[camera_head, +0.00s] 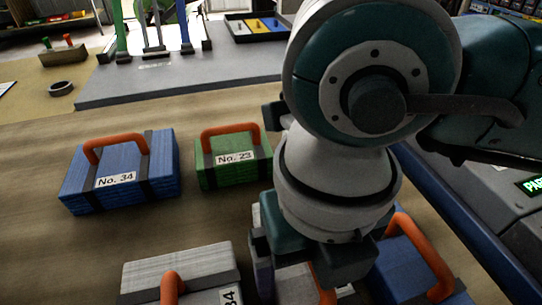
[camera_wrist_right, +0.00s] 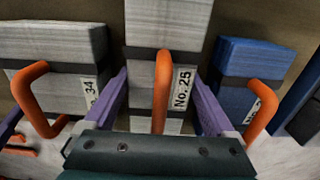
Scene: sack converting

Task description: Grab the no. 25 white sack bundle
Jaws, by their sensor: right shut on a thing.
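The no. 25 white sack bundle (camera_wrist_right: 145,65) is in the middle of the right wrist view, with an orange handle, a dark strap and a "No. 25" label. My right gripper (camera_wrist_right: 162,92) has one purple finger on each side of it and is shut on it. In the head view the bundle (camera_head: 292,284) is mostly hidden under my right gripper (camera_head: 308,268). I cannot tell whether it is clear of the table. My left gripper is in neither view.
A white no. 34 bundle (camera_head: 200,272) stands close on the left, a blue bundle (camera_head: 398,268) close on the right. Behind are a blue no. 34 bundle (camera_head: 165,160) and a green no. 23 bundle (camera_head: 219,174). Bare table (camera_head: 40,245) shows at left.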

